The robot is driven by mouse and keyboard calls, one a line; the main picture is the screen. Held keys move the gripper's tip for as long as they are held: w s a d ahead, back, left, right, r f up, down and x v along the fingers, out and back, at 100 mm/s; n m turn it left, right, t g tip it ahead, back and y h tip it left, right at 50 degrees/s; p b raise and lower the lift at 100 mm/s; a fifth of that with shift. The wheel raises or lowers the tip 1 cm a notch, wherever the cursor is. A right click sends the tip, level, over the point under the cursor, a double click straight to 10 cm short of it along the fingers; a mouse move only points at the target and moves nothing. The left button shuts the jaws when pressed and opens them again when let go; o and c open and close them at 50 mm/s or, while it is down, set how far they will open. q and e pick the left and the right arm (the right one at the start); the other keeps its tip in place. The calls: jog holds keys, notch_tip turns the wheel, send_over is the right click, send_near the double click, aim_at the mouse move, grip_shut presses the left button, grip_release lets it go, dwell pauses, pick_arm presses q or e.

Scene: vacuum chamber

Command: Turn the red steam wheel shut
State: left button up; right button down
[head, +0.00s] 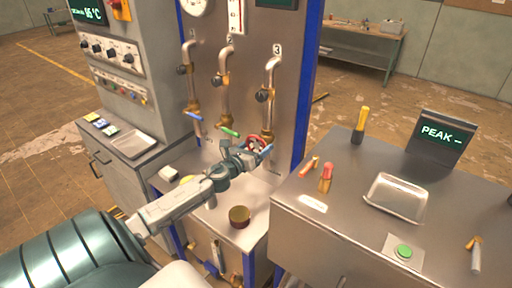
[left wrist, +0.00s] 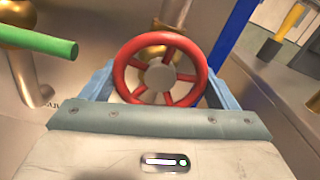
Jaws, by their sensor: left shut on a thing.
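The red steam wheel (head: 252,144) is a small spoked handwheel low on the upright panel, near the pipe marked 3. My left gripper (head: 248,152) reaches it from the lower left and partly covers it in the head view. In the left wrist view the wheel (left wrist: 160,70) faces me, with its red rim and spokes clear and a brass fitting behind it. The blue-grey fingers of my left gripper (left wrist: 160,88) stand at the left and right of the rim, shut on the wheel. My right gripper is not in view.
A green lever (head: 229,132) and a blue lever (head: 194,117) sit on the pipes to the left. The green one (left wrist: 40,42) shows close by in the left wrist view. A brown round tin (head: 239,217) stands below. A grey bench (head: 340,235) with a metal tray (head: 396,198) is at the right.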

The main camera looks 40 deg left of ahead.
pick_arm(q)
jog(key=shift+f, duration=0.15)
jog(key=o, duration=0.9)
jog(key=shift+s+f+b, duration=0.1)
jog(key=shift+s+b, duration=0.35)
jog(key=shift+b, duration=0.05)
jog(key=s+b, duration=0.2)
jog(key=s, duration=0.1)
jog(key=s+b, duration=0.1)
jog(key=shift+s+d+f, duration=0.1)
jog(key=shift+s+d, duration=0.1)
jog(key=shift+d, duration=0.1)
jog(key=b, duration=0.1)
send_near(255, 149)
jog(key=shift+s+d+r, duration=0.15)
jog(key=shift+s+r, duration=0.05)
jog(key=shift+r, duration=0.1)
